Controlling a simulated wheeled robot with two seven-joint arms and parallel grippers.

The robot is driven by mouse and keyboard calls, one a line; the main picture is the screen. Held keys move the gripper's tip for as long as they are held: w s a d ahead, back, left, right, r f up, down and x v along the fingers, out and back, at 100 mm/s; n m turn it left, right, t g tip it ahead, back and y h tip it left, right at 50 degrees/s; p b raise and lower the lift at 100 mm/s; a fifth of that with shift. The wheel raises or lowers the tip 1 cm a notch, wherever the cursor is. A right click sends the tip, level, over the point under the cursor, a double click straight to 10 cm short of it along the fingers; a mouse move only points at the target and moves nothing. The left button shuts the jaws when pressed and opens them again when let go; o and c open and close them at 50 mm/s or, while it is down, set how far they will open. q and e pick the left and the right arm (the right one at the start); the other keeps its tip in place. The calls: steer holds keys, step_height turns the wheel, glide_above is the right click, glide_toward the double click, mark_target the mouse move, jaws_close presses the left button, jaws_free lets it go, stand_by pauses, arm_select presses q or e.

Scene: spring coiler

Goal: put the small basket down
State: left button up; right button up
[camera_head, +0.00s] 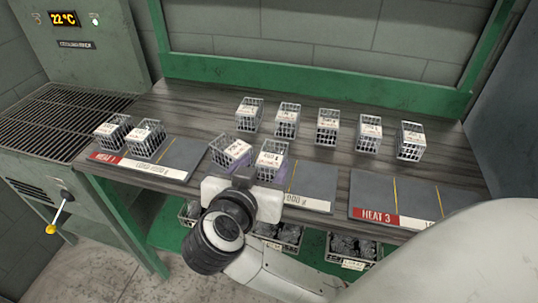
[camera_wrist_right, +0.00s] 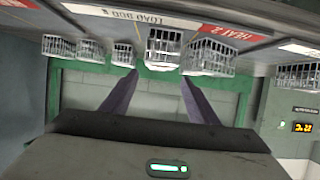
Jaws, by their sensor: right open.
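Two small wire baskets with white tags stand side by side at the middle mat in the head view, a left one (camera_head: 231,151) and a right one (camera_head: 271,158). The middle mat (camera_head: 315,182) is partly covered by my right arm; its red HEAT 2 label (camera_wrist_right: 228,35) shows upside down in the wrist view. My right gripper (camera_wrist_right: 160,75) is open. In the wrist view the right basket (camera_wrist_right: 163,48) appears between its fingertips, and the left basket (camera_wrist_right: 208,57) is just outside one finger. Contact cannot be told. My left gripper is not in view.
Two baskets (camera_head: 147,139) stand on the HEAT 1 mat (camera_head: 183,155). Several more (camera_head: 327,127) stand in a row at the back of the bench. The HEAT 3 mat (camera_head: 410,192) is bare. A green frame (camera_head: 310,82) closes the back. Crates (camera_head: 350,248) sit below.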

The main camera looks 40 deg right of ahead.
steer(key=shift+v, duration=1.7)
